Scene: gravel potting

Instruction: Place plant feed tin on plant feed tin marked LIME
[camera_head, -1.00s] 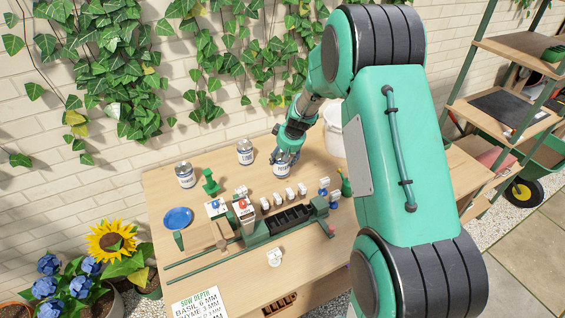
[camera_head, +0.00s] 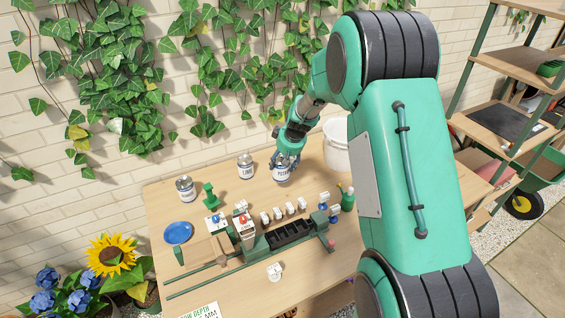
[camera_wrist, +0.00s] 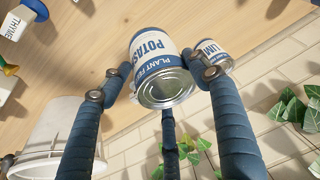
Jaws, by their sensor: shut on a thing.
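My gripper (camera_head: 284,163) is shut on a white and blue plant feed tin marked POTASH (camera_head: 282,175). The tin seems to be a little above the table. In the wrist view the POTASH tin (camera_wrist: 152,50) sits between my blue fingers, its metal end facing the camera. The tin marked LIME (camera_head: 246,167) stands upright on the table, left of and apart from the held tin. In the wrist view the LIME tin (camera_wrist: 214,52) is partly hidden behind a finger.
A third tin (camera_head: 186,190) stands at the table's left. A white bucket (camera_head: 337,150) is to the right of my gripper. A green rack with a black tray (camera_head: 290,232), small labelled blocks and a blue dish (camera_head: 178,233) lie in front. The brick wall is close behind.

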